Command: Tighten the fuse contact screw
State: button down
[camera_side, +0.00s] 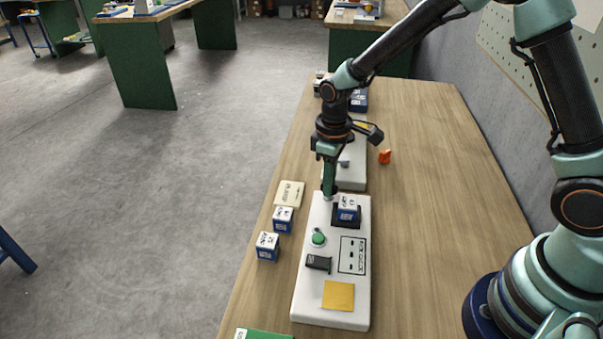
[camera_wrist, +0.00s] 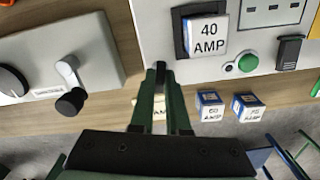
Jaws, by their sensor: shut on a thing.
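The long white control panel (camera_side: 314,290) lies on the bench. A blue-and-white 40 AMP fuse (camera_side: 347,205) sits in its dark socket; the fuse also shows in the wrist view (camera_wrist: 208,36). My gripper (camera_side: 328,193) points down at the panel's far left corner, left of the fuse. In the wrist view my fingertips (camera_wrist: 160,68) are close together at the panel's edge. They are shut on the fuse contact screw, which they almost wholly hide; only a pale bit shows beneath them in the side view.
A green button (camera_side: 318,238), a black switch (camera_side: 318,262) and a yellow square (camera_side: 338,295) are on the panel. Another panel with a black-knobbed lever (camera_wrist: 71,101) stands beyond. An orange piece (camera_side: 385,156) lies right.

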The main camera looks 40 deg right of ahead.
jog(key=shift+m, duration=0.7)
jog(key=c, duration=0.9)
grip_release()
jog(key=shift+r, duration=0.15)
notch_tip(320, 180, up, 12)
